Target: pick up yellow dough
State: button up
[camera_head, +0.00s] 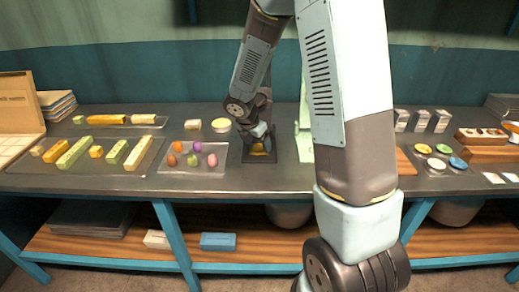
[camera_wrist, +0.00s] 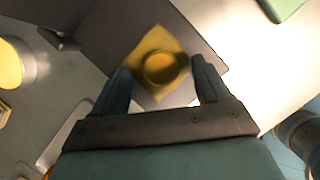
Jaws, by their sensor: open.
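The yellow dough (camera_wrist: 160,66) lies on a yellow square piece on a dark flat surface in the wrist view. It shows small below my wrist in the head view (camera_head: 258,148), partly hidden by my gripper. My gripper (camera_wrist: 160,75) is open, with one finger on each side of the dough's near part. Whether the fingers touch it I cannot tell. The dark stand (camera_head: 259,157) holds the dough in the middle of the counter.
A tray (camera_head: 166,170) with several coloured balls stands left of the stand. A round yellow-topped tub (camera_head: 221,125) is close on the left. A pale green upright part (camera_head: 304,135) stands close on the right. Long bars lie on a tray (camera_head: 120,169) farther left.

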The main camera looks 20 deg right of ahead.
jog(key=shift+w+d+f, duration=0.1)
jog(key=shift+d+f, duration=0.05)
jog(key=shift+f, duration=0.25)
jog(key=c, duration=1.2)
jog(key=shift+r, duration=0.1)
